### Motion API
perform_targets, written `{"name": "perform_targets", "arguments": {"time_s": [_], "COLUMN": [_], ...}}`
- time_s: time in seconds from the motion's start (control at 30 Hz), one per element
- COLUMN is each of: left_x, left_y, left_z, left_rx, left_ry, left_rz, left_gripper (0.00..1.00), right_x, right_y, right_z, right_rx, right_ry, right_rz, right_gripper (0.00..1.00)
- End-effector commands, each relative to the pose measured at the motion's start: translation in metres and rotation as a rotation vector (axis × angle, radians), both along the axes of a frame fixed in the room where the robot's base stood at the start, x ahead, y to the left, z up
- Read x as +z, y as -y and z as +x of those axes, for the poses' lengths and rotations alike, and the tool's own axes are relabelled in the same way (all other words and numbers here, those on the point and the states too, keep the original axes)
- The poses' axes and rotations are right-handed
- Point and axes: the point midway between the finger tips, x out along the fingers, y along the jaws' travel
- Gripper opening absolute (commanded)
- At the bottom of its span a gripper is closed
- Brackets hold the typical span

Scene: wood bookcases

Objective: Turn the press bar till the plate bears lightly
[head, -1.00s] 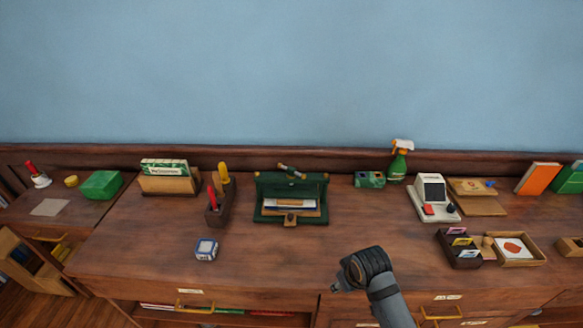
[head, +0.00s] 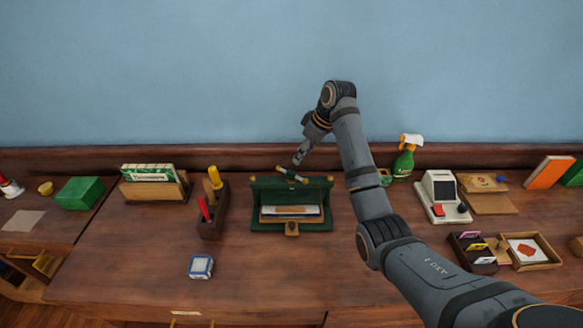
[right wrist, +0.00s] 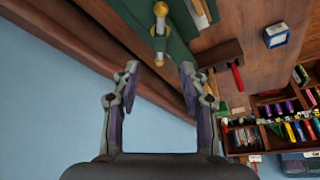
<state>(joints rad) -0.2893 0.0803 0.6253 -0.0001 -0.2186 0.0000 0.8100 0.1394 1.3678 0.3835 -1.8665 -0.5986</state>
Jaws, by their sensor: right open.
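The green press (head: 262,188) stands on the desk, with a flat white item (head: 290,210) inside it. Its press bar (head: 291,174) lies across the top, slanted, with pale brass-coloured ends. In the right wrist view the press bar (right wrist: 160,32) is just ahead of the fingertips, lined up with the gap between them. My right gripper (head: 301,155) is above and slightly behind the bar, pointing down at it. In the wrist view its two fingers (right wrist: 159,76) are apart with nothing between them. I cannot tell how the plate bears on the item. My left gripper is out of view.
A dark holder (head: 212,222) with red and yellow handled tools stands left of the press. A spray bottle (head: 404,160) and a card machine (head: 441,193) stand to the right. A small blue-and-white box (head: 201,267) is in front. The desk before the press is clear.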

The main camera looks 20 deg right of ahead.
Motion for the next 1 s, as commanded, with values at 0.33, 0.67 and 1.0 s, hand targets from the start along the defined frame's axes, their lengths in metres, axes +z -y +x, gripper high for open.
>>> {"name": "perform_targets", "arguments": {"time_s": [0.33,0.67,1.0], "left_x": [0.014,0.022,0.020], "left_y": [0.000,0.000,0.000], "left_z": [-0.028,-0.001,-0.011], "left_rx": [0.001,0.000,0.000], "left_ry": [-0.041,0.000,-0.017], "left_rz": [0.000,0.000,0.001], "left_gripper": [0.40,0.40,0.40], "right_x": [-0.054,-0.095,-0.097], "right_y": [-0.015,-0.025,-0.025], "right_z": [0.016,0.030,0.030], "right_rx": [-0.002,-0.003,-0.004], "right_ry": [-0.005,-0.001,0.000], "right_rz": [0.001,0.000,-0.001], "right_gripper": [0.43,0.43,0.34]}}
